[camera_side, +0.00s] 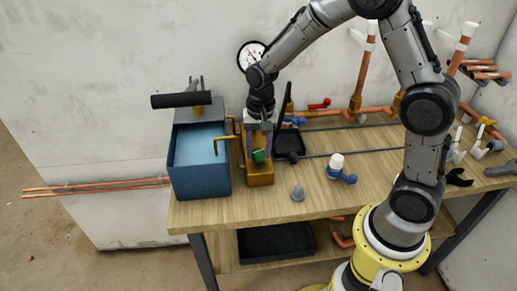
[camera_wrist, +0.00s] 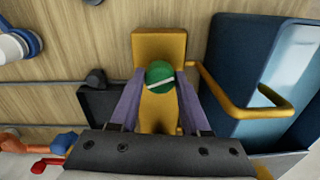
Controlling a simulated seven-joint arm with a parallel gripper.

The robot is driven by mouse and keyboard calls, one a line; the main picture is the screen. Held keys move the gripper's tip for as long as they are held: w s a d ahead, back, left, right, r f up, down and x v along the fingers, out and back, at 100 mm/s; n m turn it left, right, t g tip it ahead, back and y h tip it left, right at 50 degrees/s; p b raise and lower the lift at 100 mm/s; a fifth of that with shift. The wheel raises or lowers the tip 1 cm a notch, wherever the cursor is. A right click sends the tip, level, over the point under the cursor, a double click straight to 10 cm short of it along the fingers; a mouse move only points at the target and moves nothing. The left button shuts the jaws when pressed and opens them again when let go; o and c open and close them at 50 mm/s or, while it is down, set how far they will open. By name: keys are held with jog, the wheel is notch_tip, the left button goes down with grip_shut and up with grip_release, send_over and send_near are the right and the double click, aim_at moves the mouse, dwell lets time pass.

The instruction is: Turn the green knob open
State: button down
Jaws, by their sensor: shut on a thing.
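The green knob (camera_side: 258,155) sits on a brass-yellow block (camera_side: 261,175) at the bench's left part, beside the blue tank. My gripper (camera_wrist: 160,82) is shut on the knob, one purple-grey finger at each side. In the side view my gripper (camera_side: 258,150) reaches down onto it from above. The yellow block (camera_wrist: 159,45) shows behind and between the fingers.
The blue tank (camera_side: 200,165) stands close left of the block, with a bent yellow pipe (camera_side: 224,140) between them. A white-and-blue fitting (camera_side: 338,168) and a grey cone (camera_side: 297,193) stand on the bench.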

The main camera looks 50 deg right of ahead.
aim_at(260, 150)
jog(key=n, duration=0.7)
jog(key=shift+d, duration=0.1)
jog(key=n, duration=0.6)
jog(key=shift+w+r, duration=0.1)
jog(key=shift+n, duration=0.4)
jog(key=shift+c, duration=1.9)
grip_release()
jog(key=shift+g, duration=0.3)
notch_tip(260, 150, up, 14)
jog(key=shift+d, duration=0.25)
